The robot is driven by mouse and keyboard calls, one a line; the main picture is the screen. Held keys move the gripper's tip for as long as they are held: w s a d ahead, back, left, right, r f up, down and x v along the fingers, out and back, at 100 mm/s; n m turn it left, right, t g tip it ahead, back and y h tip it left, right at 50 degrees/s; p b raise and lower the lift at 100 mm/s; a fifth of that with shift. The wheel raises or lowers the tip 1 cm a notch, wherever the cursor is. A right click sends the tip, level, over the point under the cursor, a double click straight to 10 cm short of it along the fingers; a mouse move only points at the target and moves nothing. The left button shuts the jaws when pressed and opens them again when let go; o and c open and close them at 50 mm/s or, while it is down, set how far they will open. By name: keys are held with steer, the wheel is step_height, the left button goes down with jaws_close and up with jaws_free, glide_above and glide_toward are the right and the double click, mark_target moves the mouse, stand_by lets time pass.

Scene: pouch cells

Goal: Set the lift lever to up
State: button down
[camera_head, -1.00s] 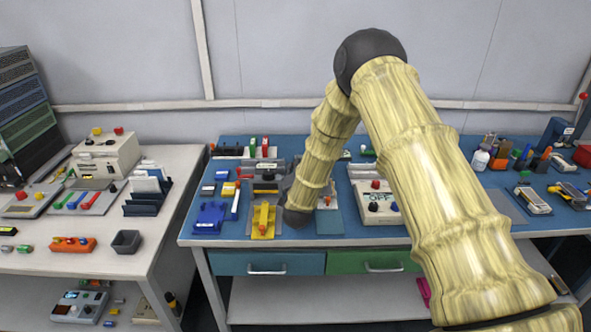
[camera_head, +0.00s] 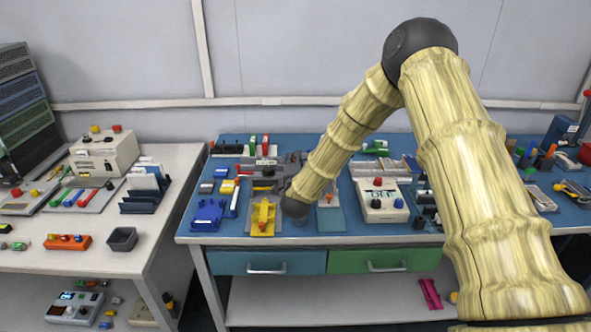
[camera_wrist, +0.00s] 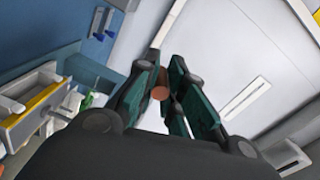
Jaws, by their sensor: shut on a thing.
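In the wrist view my gripper (camera_wrist: 161,75) has its two dark green fingers closed around a small reddish-brown round piece (camera_wrist: 160,93), which looks like a lever knob. Most of what the knob is fixed to is hidden by the fingers. In the head view my gripper (camera_head: 284,172) is at a grey fixture (camera_head: 262,163) at the left back of the blue bench, behind the yellow fixture. There the knob is hidden, and I cannot tell whether the lever stands up or down.
A yellow fixture (camera_head: 263,217) and a blue holder (camera_head: 208,215) stand in front of the gripper. A white control box (camera_head: 383,205) with a red button stands to the right. A white table (camera_head: 95,258) with several parts is at the left.

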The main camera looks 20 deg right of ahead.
step_height(320, 180, up, 3)
steer(key=m+b, duration=0.3)
steer(key=shift+w+d+f+b, duration=0.1)
steer(key=shift+d+f+b, duration=0.05)
steer(key=shift+b, duration=0.15)
steer(key=shift+d+r+m+b, duration=0.1)
steer(key=shift+r+m+b, duration=0.5)
steer(key=shift+m, duration=0.3)
steer(key=c, duration=1.4)
jaws_free()
steer(key=shift+c, duration=0.2)
steer(key=shift+s+f, duration=0.15)
steer(key=shift+s, duration=0.05)
steer(key=shift+s, duration=0.2)
steer(key=v, duration=1.1)
steer(key=shift+s, duration=0.25)
